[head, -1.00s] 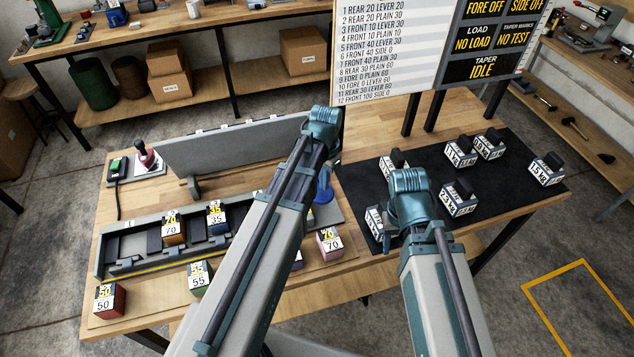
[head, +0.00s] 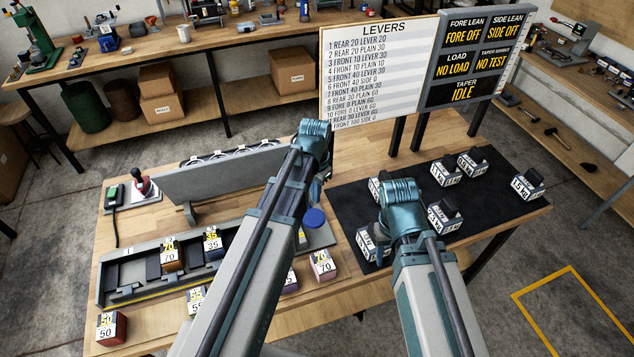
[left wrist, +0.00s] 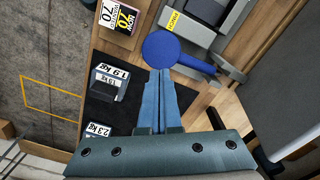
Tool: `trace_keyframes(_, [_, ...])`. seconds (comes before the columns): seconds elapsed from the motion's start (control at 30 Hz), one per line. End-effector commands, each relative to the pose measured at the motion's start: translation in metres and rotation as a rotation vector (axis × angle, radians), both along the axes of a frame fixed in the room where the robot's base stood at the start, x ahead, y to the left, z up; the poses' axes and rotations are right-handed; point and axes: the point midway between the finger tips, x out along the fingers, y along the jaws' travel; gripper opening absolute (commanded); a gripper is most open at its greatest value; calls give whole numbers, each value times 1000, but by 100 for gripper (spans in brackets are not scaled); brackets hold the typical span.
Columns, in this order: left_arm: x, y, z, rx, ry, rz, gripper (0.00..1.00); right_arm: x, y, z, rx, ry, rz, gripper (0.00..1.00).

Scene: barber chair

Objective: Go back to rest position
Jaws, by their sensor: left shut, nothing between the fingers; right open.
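My left arm reaches over the table from the lower left. Its gripper (left wrist: 162,80) is shut and empty, with its blue-grey fingers together in the left wrist view. A round blue knob (left wrist: 167,48) lies just beyond the fingertips there; I cannot tell whether they touch. The knob also shows in the head view (head: 314,217), right of my left arm. My left wrist hides the left fingers in the head view. My right arm's wrist end (head: 401,194) is above the black mat's left part; its open fingers are mostly hidden behind it.
The wooden table (head: 130,215) carries a long grey fixture (head: 130,287) with numbered blocks, and a grey panel (head: 225,170). Several labelled weights stand on the black mat (head: 490,200). A lever board (head: 375,75) stands behind. Floor is clear at right.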

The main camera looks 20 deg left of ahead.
Motion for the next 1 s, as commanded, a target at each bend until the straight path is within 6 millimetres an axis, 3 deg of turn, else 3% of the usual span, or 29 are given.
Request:
trace_keyframes(0.2, [0,0,0,0,0,0,0,0,0,0,2,-1,-16,50])
trace_keyframes(0.27, [-12,-11,-14,5,4,4,0,0,0,-14,3,0,-13,50])
trace_keyframes(0.5, [-92,-74,-77,62,21,60,0,0,0,-77,1,0,-6,50])
trace_keyframes(0.7, [-136,-100,-103,101,19,107,0,0,0,-104,0,0,-1,50])
trace_keyframes(1.0, [-143,-105,-104,111,18,123,0,0,0,-105,0,0,0,50])
